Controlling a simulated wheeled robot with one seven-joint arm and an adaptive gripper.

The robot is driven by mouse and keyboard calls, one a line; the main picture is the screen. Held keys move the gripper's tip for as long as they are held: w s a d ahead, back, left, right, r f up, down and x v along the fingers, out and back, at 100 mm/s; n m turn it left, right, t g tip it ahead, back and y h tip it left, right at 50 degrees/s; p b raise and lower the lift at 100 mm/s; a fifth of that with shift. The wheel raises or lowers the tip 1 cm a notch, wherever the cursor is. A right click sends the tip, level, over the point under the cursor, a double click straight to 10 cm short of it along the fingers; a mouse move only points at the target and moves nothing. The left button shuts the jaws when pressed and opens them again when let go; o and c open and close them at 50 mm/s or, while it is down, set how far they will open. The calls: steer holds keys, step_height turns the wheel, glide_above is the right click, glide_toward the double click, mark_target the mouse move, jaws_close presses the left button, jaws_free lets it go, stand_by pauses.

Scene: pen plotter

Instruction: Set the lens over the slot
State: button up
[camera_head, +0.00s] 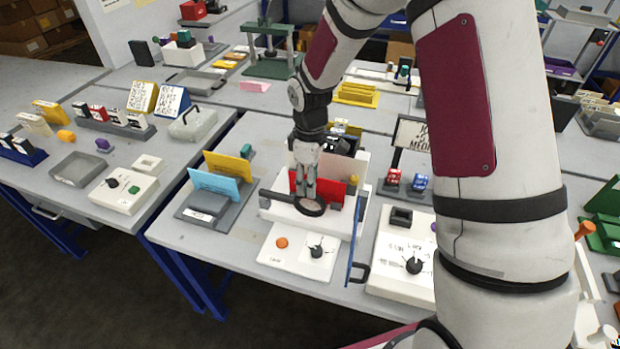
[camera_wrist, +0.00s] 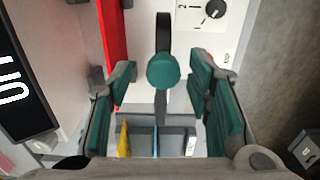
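The lens, a dark ring (camera_head: 310,207), sits low over the white machine (camera_head: 277,209) in front of an upright red panel (camera_head: 331,191). A dark bar (camera_head: 277,197) runs left from it. My gripper (camera_head: 304,190) is right above the bar and ring. Its teal-padded fingers (camera_wrist: 162,85) are apart, one on each side of the knob, with gaps on both sides. I cannot make out the slot.
A control plate (camera_head: 300,252) with an orange button and black dial lies in front. Blue and yellow cards (camera_head: 215,188) stand in a grey holder at left. A blue upright panel (camera_head: 354,240) stands close on the right. A dark display (camera_wrist: 22,85) shows in the wrist view.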

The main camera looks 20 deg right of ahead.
step_height(320, 180, up, 12)
stand_by(0.6)
steer(key=s+d+r+m+t, duration=0.25)
steer(key=s+r+m, duration=0.25)
steer(key=s+r, duration=0.7)
steer(key=s+r+m+t, duration=0.3)
steer(key=s+m, duration=0.3)
steer(key=s, duration=0.7)
steer(key=shift+s+d+r, duration=0.2)
steer(key=shift+d+r, duration=0.25)
steer(key=shift+r, duration=0.25)
stand_by(0.4)
